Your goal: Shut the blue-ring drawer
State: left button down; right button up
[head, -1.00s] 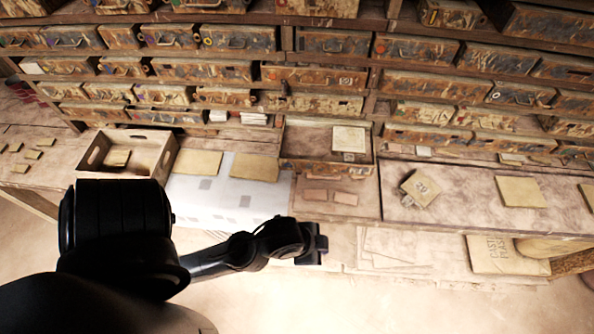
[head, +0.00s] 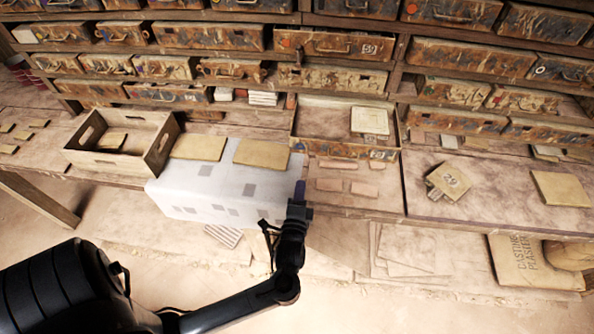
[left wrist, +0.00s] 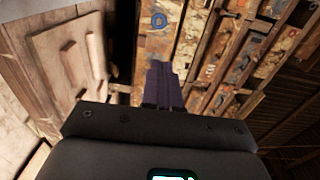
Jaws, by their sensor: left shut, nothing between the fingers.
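A drawer (head: 340,122) stands pulled out over the bench in the head view, with a pale square tile (head: 370,121) inside. Its low front panel (head: 352,151) faces me. In the left wrist view a blue ring (left wrist: 158,20) marks a worn panel just beyond my fingertips. My left gripper (head: 298,188) is shut and empty, pointing away from me at the bench's front edge, short of the drawer's left front corner. Its shut fingers also show in the left wrist view (left wrist: 161,82), apart from the ring. My right gripper is not in view.
Small reddish tiles (head: 337,164) lie before the drawer. Left of it are a white patterned sheet (head: 222,185), flat tan tiles (head: 199,147) and an open wooden box (head: 157,150). A tan tile (head: 447,181) lies to the right. Shelves of shut drawers (head: 340,78) rise behind.

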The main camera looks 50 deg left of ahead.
aim_at(307, 146)
pick_arm(q)
jog(key=x, duration=1.3)
jog(key=shift+w+a, duration=0.2)
jog(key=shift+w, duration=0.15)
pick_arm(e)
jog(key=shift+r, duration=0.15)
